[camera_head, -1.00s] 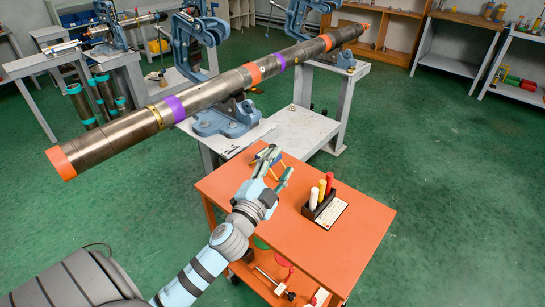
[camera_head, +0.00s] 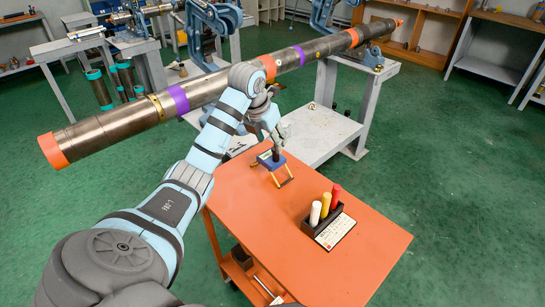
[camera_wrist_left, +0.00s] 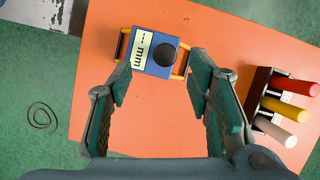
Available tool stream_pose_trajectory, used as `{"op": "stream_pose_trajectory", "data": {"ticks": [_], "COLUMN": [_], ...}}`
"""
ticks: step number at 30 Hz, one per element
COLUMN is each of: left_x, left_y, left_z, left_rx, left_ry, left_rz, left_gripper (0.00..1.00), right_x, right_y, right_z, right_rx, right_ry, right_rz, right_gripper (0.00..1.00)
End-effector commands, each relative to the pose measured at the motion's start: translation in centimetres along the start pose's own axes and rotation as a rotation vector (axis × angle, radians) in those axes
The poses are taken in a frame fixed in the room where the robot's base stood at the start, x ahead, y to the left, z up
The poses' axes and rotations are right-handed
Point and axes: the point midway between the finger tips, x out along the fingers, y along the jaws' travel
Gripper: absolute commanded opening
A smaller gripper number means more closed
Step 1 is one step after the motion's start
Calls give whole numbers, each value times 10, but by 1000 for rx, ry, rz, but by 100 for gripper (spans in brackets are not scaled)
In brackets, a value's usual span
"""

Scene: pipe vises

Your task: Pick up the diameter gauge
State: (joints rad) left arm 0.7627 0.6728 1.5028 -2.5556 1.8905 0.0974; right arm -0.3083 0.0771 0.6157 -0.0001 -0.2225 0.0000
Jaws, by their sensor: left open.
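The diameter gauge (camera_head: 270,161) lies on the orange cart top (camera_head: 330,258), toward its far left side. In the left wrist view the gauge (camera_wrist_left: 154,53) is a blue box with a black knob, a label reading mm, and yellow arms at both sides. My left gripper (camera_head: 278,140) is above the gauge in the head view and points down. In the left wrist view the left gripper (camera_wrist_left: 156,78) is open, its green-padded fingers spread wide with the gauge beyond and between the fingertips. Nothing is between the pads. My right gripper is not in view.
A black holder with white, yellow and red markers (camera_head: 325,208) stands on the cart, right of the gauge. A long pipe (camera_head: 215,86) rests in blue vises behind the cart. The cart's near top is clear.

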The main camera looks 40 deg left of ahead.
Motion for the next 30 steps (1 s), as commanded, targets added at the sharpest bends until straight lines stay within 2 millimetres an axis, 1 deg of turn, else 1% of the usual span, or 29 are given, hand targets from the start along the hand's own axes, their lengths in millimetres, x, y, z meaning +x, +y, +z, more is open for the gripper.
{"op": "stream_pose_trajectory", "data": {"ticks": [4, 7, 10, 12, 17, 18, 20, 24, 26, 30], "left_x": [19, 40, 56, 60, 60, 60, 60, 60, 60, 60], "left_y": [-2, -7, -6, -6, -6, -6, -6, -6, -6, -6], "left_z": [0, 0, 0, 1, 1, 1, 1, 1, 1, 1], "left_rx": [-1, 0, -1, 1, 1, 1, 1, 1, 1, 1], "left_ry": [1, 3, 1, 0, -2, -2, -2, -2, -2, -2], "left_rz": [-1, -3, -1, -1, 0, 0, 0, 0, 0, 0], "left_gripper": [46, 46, 46, 46, 46, 43, 33, 11, 1, 0], "right_x": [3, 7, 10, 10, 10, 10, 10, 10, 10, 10], "right_y": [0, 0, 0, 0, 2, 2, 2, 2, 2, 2], "right_z": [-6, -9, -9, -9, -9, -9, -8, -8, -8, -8], "right_rx": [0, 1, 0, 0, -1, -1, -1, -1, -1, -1], "right_ry": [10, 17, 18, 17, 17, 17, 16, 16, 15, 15], "right_rz": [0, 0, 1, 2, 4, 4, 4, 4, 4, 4], "right_gripper": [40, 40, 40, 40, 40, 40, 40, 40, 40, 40]}}
